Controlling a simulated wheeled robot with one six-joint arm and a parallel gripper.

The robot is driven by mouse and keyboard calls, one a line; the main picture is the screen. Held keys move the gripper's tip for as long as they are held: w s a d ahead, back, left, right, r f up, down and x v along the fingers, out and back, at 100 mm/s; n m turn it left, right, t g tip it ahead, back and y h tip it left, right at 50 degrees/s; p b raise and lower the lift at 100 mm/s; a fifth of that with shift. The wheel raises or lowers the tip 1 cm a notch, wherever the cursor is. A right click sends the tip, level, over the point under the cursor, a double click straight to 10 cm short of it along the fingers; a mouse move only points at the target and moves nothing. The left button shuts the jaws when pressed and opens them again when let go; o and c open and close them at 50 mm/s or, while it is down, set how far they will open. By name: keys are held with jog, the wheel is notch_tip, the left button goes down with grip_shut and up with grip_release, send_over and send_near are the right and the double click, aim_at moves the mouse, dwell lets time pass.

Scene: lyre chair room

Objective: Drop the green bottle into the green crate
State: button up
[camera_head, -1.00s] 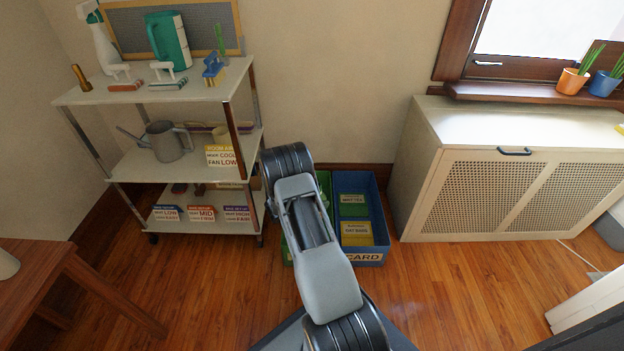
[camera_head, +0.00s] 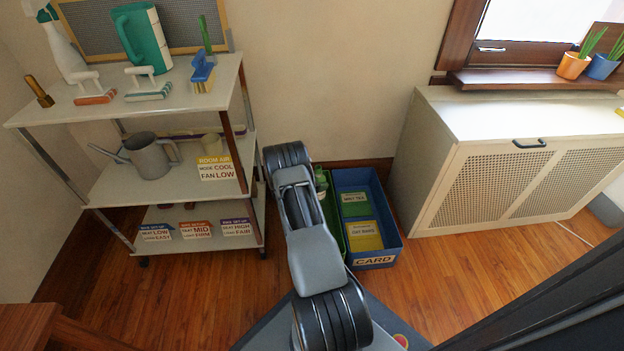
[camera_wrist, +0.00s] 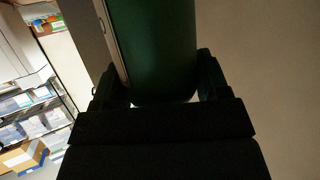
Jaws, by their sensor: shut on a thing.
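My gripper (camera_wrist: 164,82) is shut on the green bottle (camera_wrist: 160,45) in the wrist view. The bottle fills the space between the dark fingers, and its upper part runs out of the frame. In the head view my arm hides the gripper. The green crate (camera_head: 339,232) stands on the floor beside the blue crate, and only its right part shows past my arm. A small green and white thing (camera_head: 321,184) shows at the arm's edge over that crate. I cannot tell whether it is the held bottle or something in the crate.
The blue crate (camera_head: 397,226), labelled CARD, holds a green and a yellow box. A shelf cart (camera_head: 105,190) with cleaning things and a watering can stands left. A cream cabinet (camera_head: 470,165) stands right. Wooden floor (camera_head: 440,275) is clear in front.

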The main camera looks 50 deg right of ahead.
jog(key=f, duration=0.1)
jog(key=f+b, duration=0.2)
jog(key=f, duration=0.1)
jog(key=shift+w+a, duration=0.3)
jog(key=shift+a, duration=0.05)
jog(key=shift+f+b, duration=0.3)
jog(key=shift+f, duration=0.5)
jog(key=o, duration=1)
jog(key=shift+r, duration=0.55)
jog(key=s+a+r+p, duration=0.8)
jog(key=s+a+r, duration=0.1)
jog(key=r, duration=0.3)
jog(key=shift+s, duration=0.9)
